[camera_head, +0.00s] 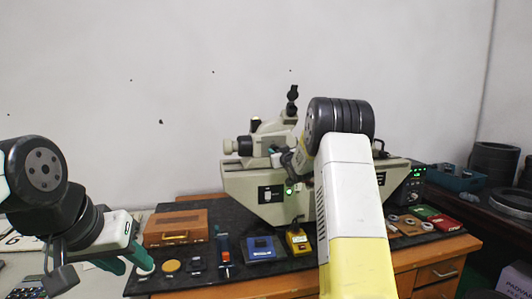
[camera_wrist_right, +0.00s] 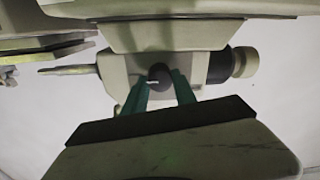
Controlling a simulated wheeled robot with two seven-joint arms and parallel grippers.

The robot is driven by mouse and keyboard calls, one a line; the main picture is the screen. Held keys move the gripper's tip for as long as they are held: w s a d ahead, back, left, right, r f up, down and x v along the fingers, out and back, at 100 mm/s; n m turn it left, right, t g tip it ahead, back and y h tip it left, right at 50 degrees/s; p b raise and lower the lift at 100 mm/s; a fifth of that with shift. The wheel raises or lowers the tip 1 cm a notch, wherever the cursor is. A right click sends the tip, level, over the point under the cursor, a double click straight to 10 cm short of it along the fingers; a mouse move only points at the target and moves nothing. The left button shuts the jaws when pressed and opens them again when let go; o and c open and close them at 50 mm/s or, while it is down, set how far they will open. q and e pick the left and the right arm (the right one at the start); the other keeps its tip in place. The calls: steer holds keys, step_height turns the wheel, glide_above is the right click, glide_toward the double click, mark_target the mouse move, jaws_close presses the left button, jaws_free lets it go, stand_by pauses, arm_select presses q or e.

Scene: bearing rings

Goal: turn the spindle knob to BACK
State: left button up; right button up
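The microscope-like machine (camera_head: 250,180) stands on the dark mat at the back of the bench. In the right wrist view, a dark round knob (camera_wrist_right: 159,72) with a small pale mark sits on the machine's pale housing (camera_wrist_right: 125,75). My right gripper (camera_wrist_right: 160,79) has its two green fingers on either side of this knob. Whether they press on it is unclear. In the head view, my right arm hides part of the machine, and any setting labels are too small to read. My left gripper (camera_head: 134,266) is at the lower left, fingers apart and empty, away from the machine.
A red box (camera_head: 445,222) and several rings lie at the right. A blue bin (camera_head: 455,180) is farther right.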

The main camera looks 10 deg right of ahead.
jaws_close()
steer(key=shift+n, duration=0.3)
steer(key=n, duration=0.3)
steer(key=shift+a+n, duration=0.1)
steer(key=shift+n, duration=0.2)
steer(key=n, duration=0.9)
steer(key=shift+a+n, duration=0.1)
steer(key=shift+n, duration=0.2)
steer(key=shift+f+n+h, duration=0.1)
steer(key=shift+n+h, duration=0.2)
steer(key=shift+n, duration=1.5)
